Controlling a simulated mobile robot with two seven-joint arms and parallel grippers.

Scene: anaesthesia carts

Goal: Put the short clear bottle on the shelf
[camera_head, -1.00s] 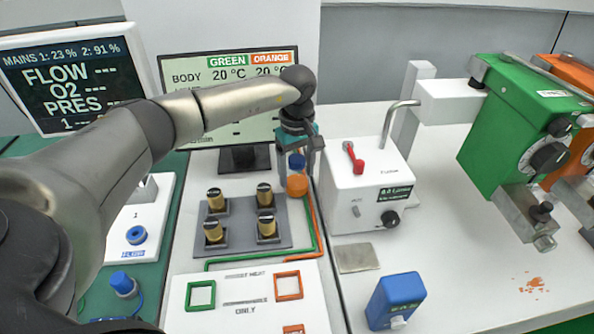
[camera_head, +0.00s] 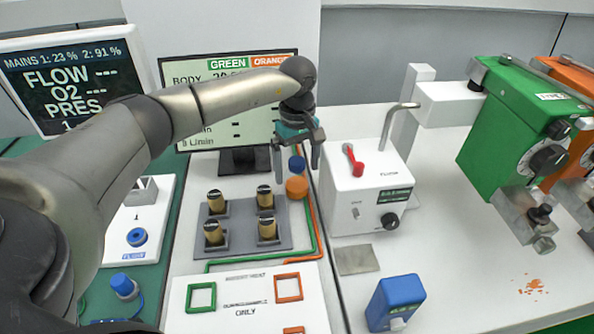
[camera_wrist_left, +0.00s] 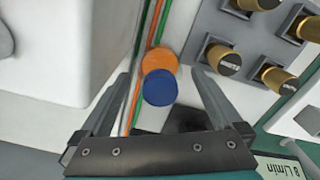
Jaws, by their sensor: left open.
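My left gripper (camera_head: 297,170) is open and empty, pointing down in front of the display screen. Its fingers stand on either side of a round blue top (camera_head: 297,163), which also shows between the open fingers in the left wrist view (camera_wrist_left: 160,88). A round orange top (camera_head: 297,187) is right beside the blue one, nearer the head camera, and also shows in the wrist view (camera_wrist_left: 160,60). Neither finger visibly touches them. I cannot tell whether either belongs to the short clear bottle; no clear bottle body is plain. No shelf can be made out for certain. My right gripper is not in view.
A white box with a red lever (camera_head: 352,158) stands close to the right of the gripper. The display screen (camera_head: 228,70) is behind. Green (camera_head: 515,120) and orange vaporisers hang at the right.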

